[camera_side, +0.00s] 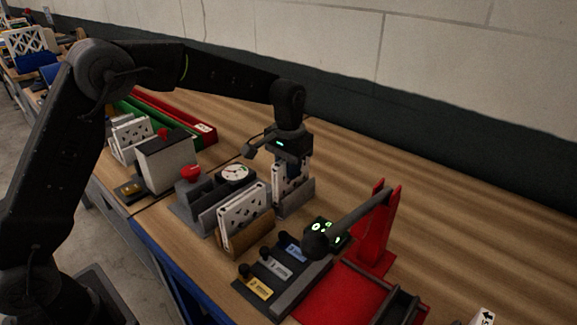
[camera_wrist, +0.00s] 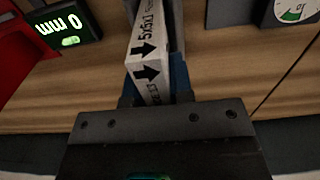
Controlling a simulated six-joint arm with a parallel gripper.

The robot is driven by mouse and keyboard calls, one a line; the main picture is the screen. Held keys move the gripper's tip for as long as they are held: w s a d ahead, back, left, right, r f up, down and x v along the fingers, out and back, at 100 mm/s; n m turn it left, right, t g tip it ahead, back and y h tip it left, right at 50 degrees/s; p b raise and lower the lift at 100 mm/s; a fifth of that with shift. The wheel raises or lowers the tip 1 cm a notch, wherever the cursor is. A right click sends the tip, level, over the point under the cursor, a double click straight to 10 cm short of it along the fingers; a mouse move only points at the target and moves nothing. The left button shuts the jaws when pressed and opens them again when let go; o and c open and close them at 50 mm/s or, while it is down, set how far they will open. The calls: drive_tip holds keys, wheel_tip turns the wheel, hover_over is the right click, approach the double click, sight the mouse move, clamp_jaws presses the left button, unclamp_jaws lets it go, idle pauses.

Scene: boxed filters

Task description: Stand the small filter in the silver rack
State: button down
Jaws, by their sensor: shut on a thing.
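My gripper (camera_side: 291,158) points down and is shut on a white filter (camera_side: 283,182) with dark markings. In the wrist view, the blue fingers of my gripper (camera_wrist: 156,88) pinch the filter (camera_wrist: 146,42), whose edge carries black arrows and print. The filter stands about upright at the silver-grey rack (camera_side: 305,194). Its lower part is hidden by the rack's wall, so I cannot tell if it touches the bottom. In the wrist view, a grey rack wall (camera_wrist: 178,28) shows beside the filter.
A tan holder (camera_side: 262,236) with another white filter (camera_side: 243,213) stands in front. A dark grey slotted stand (camera_side: 188,212) and a dial gauge (camera_side: 235,173) are to the left. A red stand (camera_side: 379,232) and a lit display (camera_side: 327,231) are on the right. The back right tabletop is clear.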

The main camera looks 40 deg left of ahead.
drive_tip(key=shift+f, duration=0.35)
drive_tip(key=shift+f, duration=0.65)
drive_tip(key=c, duration=0.9)
unclamp_jaws()
